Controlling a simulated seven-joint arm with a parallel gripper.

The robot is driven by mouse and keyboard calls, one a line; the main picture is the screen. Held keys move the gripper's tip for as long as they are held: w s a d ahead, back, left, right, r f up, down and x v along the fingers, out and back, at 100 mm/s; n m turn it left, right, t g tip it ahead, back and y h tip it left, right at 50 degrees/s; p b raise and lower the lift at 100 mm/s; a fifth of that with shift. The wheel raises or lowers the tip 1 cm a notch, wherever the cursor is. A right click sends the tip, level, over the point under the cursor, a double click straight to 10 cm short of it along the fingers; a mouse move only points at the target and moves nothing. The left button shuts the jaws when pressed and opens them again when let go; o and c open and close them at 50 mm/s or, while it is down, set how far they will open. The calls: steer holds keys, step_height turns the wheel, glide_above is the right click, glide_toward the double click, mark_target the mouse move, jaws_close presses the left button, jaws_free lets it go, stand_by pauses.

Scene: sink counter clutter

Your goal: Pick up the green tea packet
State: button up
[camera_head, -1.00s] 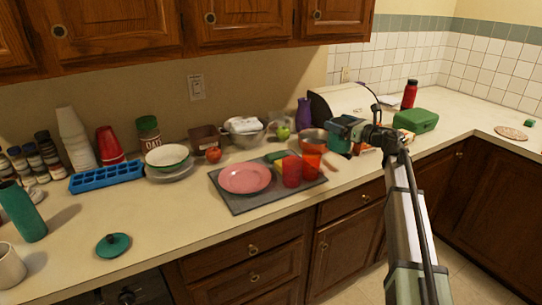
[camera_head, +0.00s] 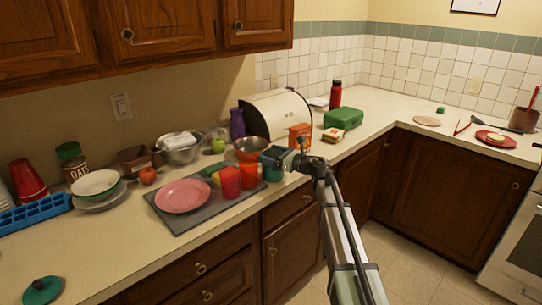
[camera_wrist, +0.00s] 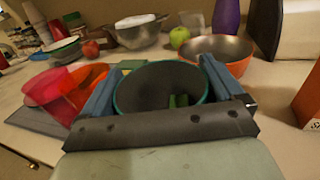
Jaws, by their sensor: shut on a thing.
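A teal canister (camera_head: 272,172), open at the top, stands upright beside the orange-rimmed pan and right of the red cups in the head view. My gripper (camera_head: 277,156) is at its upper part. In the wrist view the canister (camera_wrist: 135,82) sits between the two blue fingers of my gripper (camera_wrist: 160,90), which are shut on its sides. A small green item (camera_wrist: 178,101), which looks like the green tea packet, lies inside the canister. Its lower part is hidden. I cannot tell whether the canister's base touches the counter.
Red cups (camera_head: 230,182) and a pink plate (camera_head: 182,196) are on a grey tray (camera_head: 180,226) to the left. An orange-rimmed pan (camera_head: 249,147) and an orange box (camera_head: 299,136) stand close by. A teal lid (camera_head: 42,289) lies at the far left. The back-right counter has free room.

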steer(key=shift+f, duration=0.1)
steer(key=o, duration=1.2)
steer(key=shift+o, duration=0.2)
steer(key=v, duration=1.2)
